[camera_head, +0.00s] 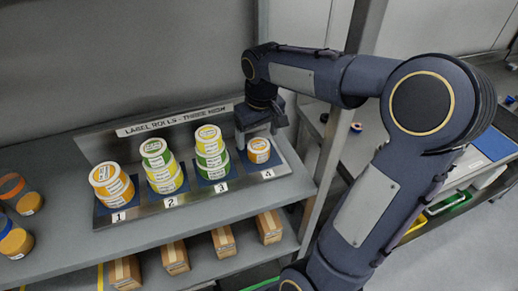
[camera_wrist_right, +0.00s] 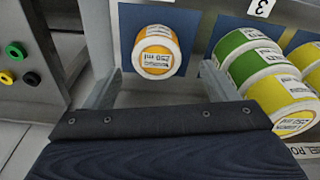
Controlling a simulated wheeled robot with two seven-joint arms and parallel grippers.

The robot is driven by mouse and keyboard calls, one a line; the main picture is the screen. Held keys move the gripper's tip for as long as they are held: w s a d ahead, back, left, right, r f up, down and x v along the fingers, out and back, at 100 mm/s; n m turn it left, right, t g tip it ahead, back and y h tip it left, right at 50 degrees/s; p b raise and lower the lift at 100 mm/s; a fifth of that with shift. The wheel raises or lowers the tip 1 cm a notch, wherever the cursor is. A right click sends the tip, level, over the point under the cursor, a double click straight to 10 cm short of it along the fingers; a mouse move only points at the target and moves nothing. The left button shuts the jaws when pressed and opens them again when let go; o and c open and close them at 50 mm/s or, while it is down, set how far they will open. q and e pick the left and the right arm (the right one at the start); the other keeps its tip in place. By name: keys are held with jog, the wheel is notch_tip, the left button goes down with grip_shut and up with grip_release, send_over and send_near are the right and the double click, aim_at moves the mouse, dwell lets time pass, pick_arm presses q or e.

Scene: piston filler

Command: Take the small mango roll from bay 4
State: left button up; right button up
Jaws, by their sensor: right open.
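The small mango roll (camera_head: 259,150), orange with a white label, stands alone on the blue pad of bay 4, at the right end of the label rack (camera_head: 150,205). In the right wrist view the same roll (camera_wrist_right: 157,52) is ahead of the fingers, its label reading 250 ml. My right gripper (camera_head: 256,130) is at the back of bay 4, close to the roll. In the right wrist view its two fingers (camera_wrist_right: 160,72) are apart, with the roll between and just beyond their tips; no contact shows. My left gripper is not in view.
Stacked green and yellow rolls (camera_head: 211,150) stand in bay 3, close beside bay 4; they show in the wrist view (camera_wrist_right: 262,62). Bay 2 holds another stack (camera_head: 160,165), bay 1 orange rolls (camera_head: 110,183). A metal post (camera_head: 335,130) rises right of the rack. Cartons (camera_head: 225,240) sit below.

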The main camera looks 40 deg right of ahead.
aim_at(259, 145)
jog(key=f, duration=0.4)
jog(key=shift+d+p, duration=0.2)
jog(key=shift+p, duration=0.1)
jog(key=shift+w+f, duration=0.1)
jog(key=shift+f, duration=0.45)
jog(key=c, duration=1.1)
